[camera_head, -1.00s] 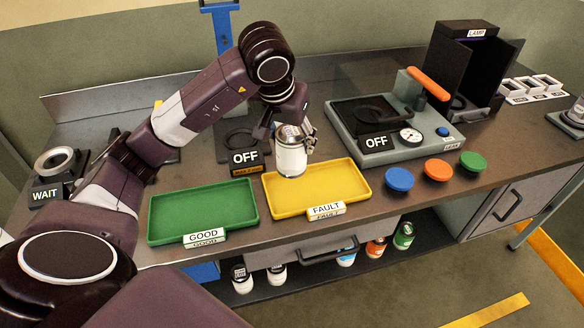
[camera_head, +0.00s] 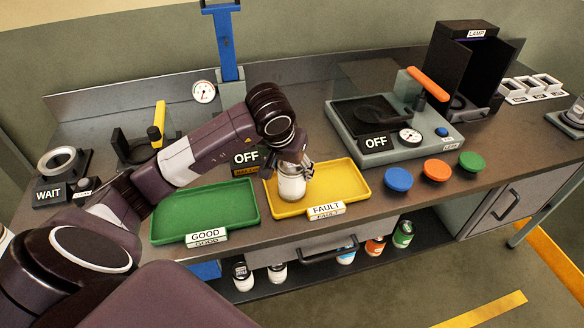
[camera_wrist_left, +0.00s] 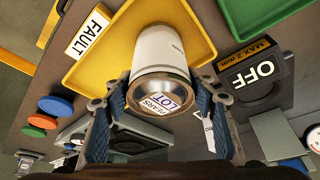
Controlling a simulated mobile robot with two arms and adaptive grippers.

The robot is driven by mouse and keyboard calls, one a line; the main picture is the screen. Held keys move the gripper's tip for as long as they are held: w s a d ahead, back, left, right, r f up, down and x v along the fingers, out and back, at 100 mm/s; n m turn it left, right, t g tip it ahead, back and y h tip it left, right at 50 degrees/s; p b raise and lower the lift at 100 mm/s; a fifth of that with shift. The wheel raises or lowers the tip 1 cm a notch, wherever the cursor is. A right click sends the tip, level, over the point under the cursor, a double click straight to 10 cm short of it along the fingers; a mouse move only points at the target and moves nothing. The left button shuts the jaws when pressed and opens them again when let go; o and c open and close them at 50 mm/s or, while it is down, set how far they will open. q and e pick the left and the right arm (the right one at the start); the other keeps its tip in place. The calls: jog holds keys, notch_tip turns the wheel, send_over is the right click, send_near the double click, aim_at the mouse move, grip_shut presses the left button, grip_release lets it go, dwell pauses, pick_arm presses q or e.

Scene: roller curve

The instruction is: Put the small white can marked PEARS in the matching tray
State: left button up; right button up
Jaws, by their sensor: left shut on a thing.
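The small white can (camera_head: 291,187) is upright in my left gripper (camera_head: 293,166), over the left part of the yellow tray (camera_head: 345,184) marked FAULT. I cannot tell whether its base touches the tray floor. In the left wrist view the can (camera_wrist_left: 158,52) has a metal end with a label reading PEARS and LOT, and the fingers of my left gripper (camera_wrist_left: 154,103) close on both sides of it. The green tray (camera_head: 205,210) marked GOOD is empty, left of the yellow one. My right gripper is not in view.
Blue (camera_head: 398,179), orange (camera_head: 436,170) and green (camera_head: 473,161) round buttons stand right of the yellow tray. A grey device (camera_head: 388,150) with an OFF sign is behind them. Several cans stand on the shelf below the bench.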

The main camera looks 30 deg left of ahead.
pick_arm(q)
jog(key=shift+r, duration=0.1)
jog(key=o, duration=1.1)
jog(key=shift+f, duration=0.2)
jog(key=o, duration=0.4)
jog(key=shift+r, duration=0.15)
jog(key=shift+b+v, duration=0.85)
jog(key=shift+v, duration=5.25)
